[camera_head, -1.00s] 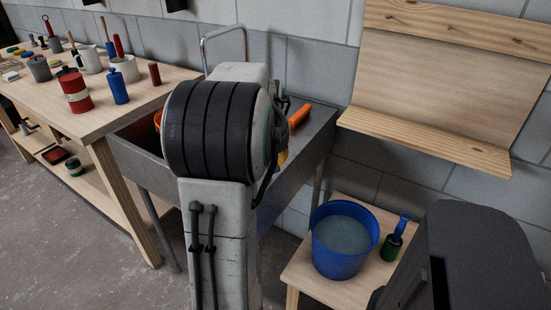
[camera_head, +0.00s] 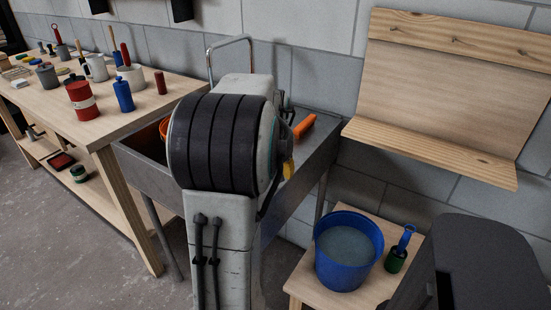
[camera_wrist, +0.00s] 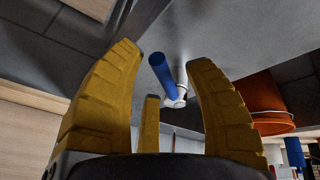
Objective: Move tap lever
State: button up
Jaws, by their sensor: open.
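The blue lever (camera_wrist: 164,74) shows in the wrist view as a short tilted rod beside a pale metal tap body (camera_wrist: 181,88). My gripper (camera_wrist: 165,56) is open, its yellow fingers spread to either side of the lever in the picture. The lever appears beyond the fingers; I cannot tell whether any finger touches it. In the head view, a yellow finger (camera_head: 288,170) shows at the right of my arm, and the rest of the gripper is hidden. A chrome tube (camera_head: 230,39) arches above the sink, but my arm hides the lever there.
A grey metal sink (camera_head: 278,208) stands behind my arm, with an orange object (camera_head: 305,126) at its right. An orange bucket (camera_wrist: 262,103) shows in the wrist view. A crowded workbench (camera_head: 140,117) is left; a blue bucket (camera_head: 335,265) and wooden wall shelf (camera_head: 430,150) are right.

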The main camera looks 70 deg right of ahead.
jog(key=v, duration=1.2)
jog(key=shift+d, duration=0.1)
dwell(0.5)
jog(key=w+a+f+m+y+p, duration=0.1)
jog(key=w+a+f+m+y, duration=0.2)
jog(key=a+f, duration=0.8)
jog(key=w+a+r+n+p, duration=0.2)
jog(key=a+n, duration=0.2)
jog(key=a, duration=0.5)
jog(key=w+a+r+n+t+y+p, duration=0.1)
jog(key=w+a+r+n+p, duration=0.1)
jog(key=a, duration=0.7)
jog(key=w+a+r+n+t+y+p, duration=0.1)
jog(key=w+a+r+n+p, duration=0.2)
jog(key=a+n, duration=0.4)
jog(key=a+r, duration=0.1)
jog(key=a, duration=0.2)
jog(key=shift+r+p, duration=0.2)
jog(key=shift+p, duration=0.2)
jog(key=shift+w+d, duration=0.1)
jog(key=shift+d, duration=0.05)
